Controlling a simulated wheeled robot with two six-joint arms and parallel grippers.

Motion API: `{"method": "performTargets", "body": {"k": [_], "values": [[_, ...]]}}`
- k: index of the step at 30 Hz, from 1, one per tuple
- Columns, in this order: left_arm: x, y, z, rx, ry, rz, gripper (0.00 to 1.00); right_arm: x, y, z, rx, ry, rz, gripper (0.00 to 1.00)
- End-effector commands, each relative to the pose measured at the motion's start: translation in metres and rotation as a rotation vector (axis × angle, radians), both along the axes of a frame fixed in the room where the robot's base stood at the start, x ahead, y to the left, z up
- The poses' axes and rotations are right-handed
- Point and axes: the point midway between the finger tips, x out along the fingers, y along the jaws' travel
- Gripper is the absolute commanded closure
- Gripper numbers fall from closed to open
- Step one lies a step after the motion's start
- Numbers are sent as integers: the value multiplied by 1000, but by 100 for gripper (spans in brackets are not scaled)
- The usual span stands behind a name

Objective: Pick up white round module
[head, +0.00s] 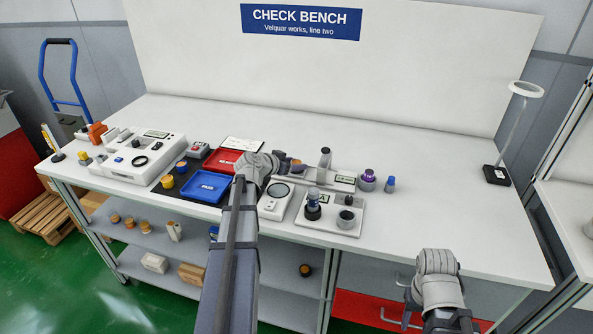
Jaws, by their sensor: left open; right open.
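I cannot make out a white round module with certainty. A small white unit with a round grey disc on top (276,198) sits on the bench near its front edge, right of the blue tray. My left gripper (279,160) is over the bench beside the red tray, open, behind that white unit. Its fingers are small and partly hidden by my own wrist, and parts of the bench behind it are covered. My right gripper (437,262) is at the bench's front edge on the right, apart from the objects. Its fingers hardly show.
A red tray (218,166) and a blue tray (204,196) lie on a dark mat. A white plate (318,224) holds a blue-topped part and a grey knob. A purple-topped part (368,177) stands behind. A lamp (500,165) stands right.

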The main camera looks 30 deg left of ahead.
Motion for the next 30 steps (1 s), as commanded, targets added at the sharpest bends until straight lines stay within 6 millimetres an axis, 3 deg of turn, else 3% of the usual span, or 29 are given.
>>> {"method": "performTargets", "body": {"k": [5,21,30], "values": [[0,0,1,0,0,1,38,0,0,1,0,0,0,50],[0,0,1,0,0,1,98,0,0,1,0,0,0,50],[0,0,1,0,0,1,100,0,0,1,0,0,0,50]]}}
